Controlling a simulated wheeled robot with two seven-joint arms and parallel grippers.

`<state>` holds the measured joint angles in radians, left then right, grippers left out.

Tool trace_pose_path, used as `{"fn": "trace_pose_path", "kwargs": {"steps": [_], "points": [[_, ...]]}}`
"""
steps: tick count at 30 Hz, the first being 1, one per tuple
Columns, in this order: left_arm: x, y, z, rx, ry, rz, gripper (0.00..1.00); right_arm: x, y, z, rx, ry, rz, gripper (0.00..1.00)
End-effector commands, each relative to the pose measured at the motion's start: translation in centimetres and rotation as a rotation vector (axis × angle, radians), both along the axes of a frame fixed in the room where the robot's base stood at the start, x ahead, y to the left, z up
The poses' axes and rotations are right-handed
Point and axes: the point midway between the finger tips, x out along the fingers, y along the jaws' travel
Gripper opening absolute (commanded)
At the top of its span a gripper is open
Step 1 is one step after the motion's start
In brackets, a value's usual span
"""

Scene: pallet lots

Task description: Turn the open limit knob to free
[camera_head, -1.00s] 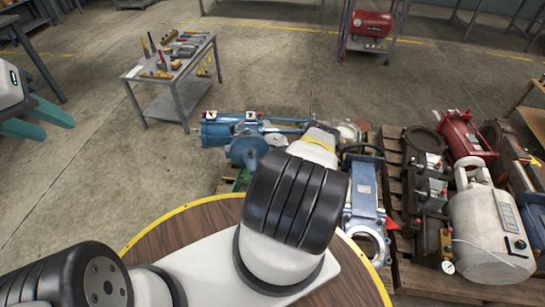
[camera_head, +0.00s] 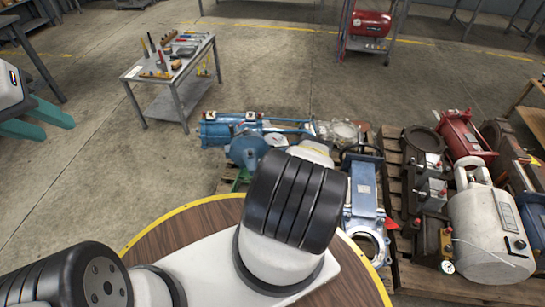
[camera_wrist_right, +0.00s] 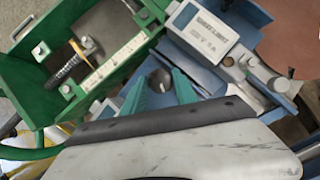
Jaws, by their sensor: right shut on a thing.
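The knob's pointer and setting cannot be read. In the head view my right arm hides that gripper and the knob. My left gripper (camera_head: 55,124) is at the left edge of the head view, its teal fingers apart and empty over the floor.
A green frame (camera_wrist_right: 50,65) with a spring and scale stands left of the knob. Blue valve equipment (camera_head: 230,130) lies beyond my right arm. A pallet (camera_head: 395,190) of machinery is at right. A tool table (camera_head: 170,65) stands at back left. Floor between is clear.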

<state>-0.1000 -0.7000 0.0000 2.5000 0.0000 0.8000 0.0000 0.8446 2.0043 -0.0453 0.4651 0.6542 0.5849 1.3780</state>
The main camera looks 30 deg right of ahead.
Motion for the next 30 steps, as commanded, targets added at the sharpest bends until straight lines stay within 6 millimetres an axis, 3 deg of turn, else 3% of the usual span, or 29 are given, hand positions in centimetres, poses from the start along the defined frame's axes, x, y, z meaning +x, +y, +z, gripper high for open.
{"fn": "trace_pose_path", "kwargs": {"steps": [6,7,9,23,30], "points": [[0.0,0.0,0.0,0.000,0.000,0.000,0.36,0.0,0.0,0.0,0.001,0.000,0.000,0.00],[0.0,0.0,0.0,0.000,0.000,0.000,0.36,0.0,0.0,0.0,0.001,0.000,0.000,0.40],[0.0,0.0,0.0,0.000,0.000,0.000,0.36,0.0,0.0,0.0,0.001,0.000,0.000,0.54],[0.0,0.0,0.0,0.000,0.000,0.000,0.36,-0.1,-0.2,0.4,0.002,0.000,-0.004,0.54],[0.0,0.0,0.0,0.000,0.000,0.000,0.36,-0.7,-0.6,2.2,0.003,0.001,-0.004,0.54]]}}
